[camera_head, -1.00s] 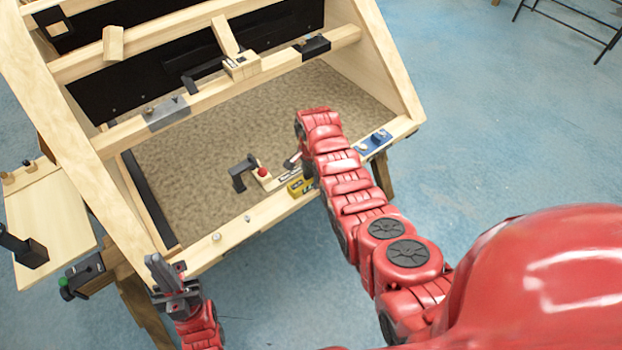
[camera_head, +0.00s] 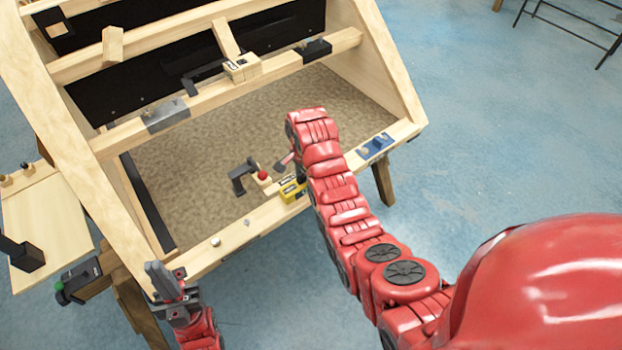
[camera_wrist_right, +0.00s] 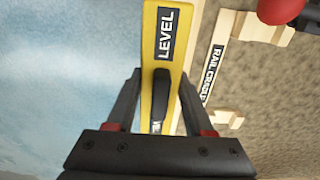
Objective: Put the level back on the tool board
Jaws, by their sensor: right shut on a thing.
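The level is a yellow bar with a black "LEVEL" label, seen in the right wrist view (camera_wrist_right: 147,60). My right gripper (camera_wrist_right: 160,85) has a finger on each side of the level and is shut on it. In the head view the level (camera_head: 293,188) shows as a short yellow and black piece at the wooden frame's front rail, partly hidden by my right arm. My left gripper (camera_head: 170,283) is off the front left corner of the frame, its jaw gap unclear. I cannot tell which surface is the tool board.
A red-knobbed piece (camera_head: 263,175) and a black bracket (camera_head: 240,178) stand just left of the level. A blue piece (camera_head: 375,146) sits on the front rail (camera_head: 228,240) at the right. A wooden side shelf (camera_head: 50,225) holds a black tool. A "RAIL CRADLE" label (camera_wrist_right: 212,72) lies beside the level.

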